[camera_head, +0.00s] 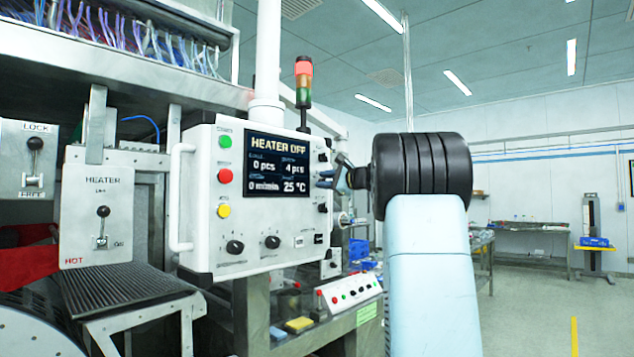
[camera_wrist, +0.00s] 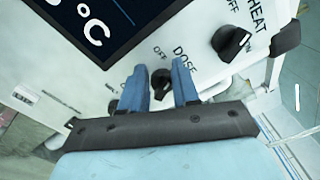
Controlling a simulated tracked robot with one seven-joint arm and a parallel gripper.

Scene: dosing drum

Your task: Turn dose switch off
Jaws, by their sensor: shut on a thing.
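The dose switch (camera_wrist: 160,84) is a small black rotary knob on the white control panel (camera_head: 201,209), with the words DOSE and OFF beside it in the wrist view. My gripper (camera_wrist: 159,76) has its two blue fingers on either side of the knob and is shut on it. The knob's lower part lies close to the dark gripper body, and which way it points is hard to tell. In the head view my gripper (camera_head: 328,179) is at the panel's right edge and hides the dose switch. The screen (camera_head: 277,163) reads HEATER OFF, 0 pcs, 4 pcs and 25 °C.
The black HEAT knob (camera_wrist: 230,42) sits close to my right finger in the wrist view. Another dark knob (camera_wrist: 113,107) is partly hidden by my left finger. A heater lever (camera_head: 103,212) and a lock lever (camera_head: 35,145) stand at left. The floor at right is open.

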